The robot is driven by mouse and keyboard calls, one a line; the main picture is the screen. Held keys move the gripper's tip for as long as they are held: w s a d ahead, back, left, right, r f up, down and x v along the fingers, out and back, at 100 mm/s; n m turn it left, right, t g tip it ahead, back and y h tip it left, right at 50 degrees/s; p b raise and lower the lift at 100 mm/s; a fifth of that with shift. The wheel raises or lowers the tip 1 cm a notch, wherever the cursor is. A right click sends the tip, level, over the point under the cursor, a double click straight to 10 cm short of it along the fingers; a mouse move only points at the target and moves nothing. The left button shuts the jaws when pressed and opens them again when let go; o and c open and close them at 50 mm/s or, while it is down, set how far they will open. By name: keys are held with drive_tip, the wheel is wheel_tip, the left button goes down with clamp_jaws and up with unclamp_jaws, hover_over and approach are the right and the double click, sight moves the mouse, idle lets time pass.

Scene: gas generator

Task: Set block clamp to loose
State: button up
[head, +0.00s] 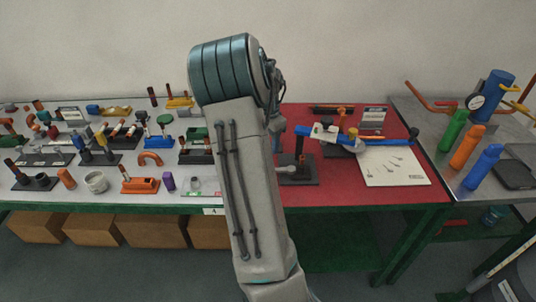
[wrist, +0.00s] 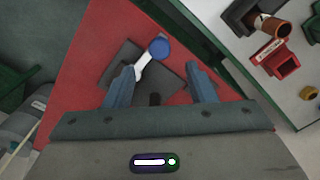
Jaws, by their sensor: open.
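My gripper (wrist: 162,82) is open in the wrist view, its two blue fingers spread apart. Beyond and between the fingertips, a pale lever with a round blue knob (wrist: 159,48) stands over a dark base plate (wrist: 122,58) on the red mat. I take this lever fixture for the block clamp, but cannot be sure. Nothing is visibly held between the fingers. In the head view my arm hides most of the gripper. A dark base with an upright post (head: 298,170) shows just right of my arm, and a white block (head: 325,131) with a blue bar lies farther right.
The red mat (head: 400,192) carries a white sheet (head: 395,168) with small parts. Left of my arm, a grey table is crowded with coloured fixtures. Green, orange and blue cylinders (head: 466,147) stand on the right table. Cardboard boxes (head: 95,230) sit below.

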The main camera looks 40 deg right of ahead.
wheel_tip(320, 180, up, 7)
idle(0.3)
drive_tip(key=shift+f, duration=0.1)
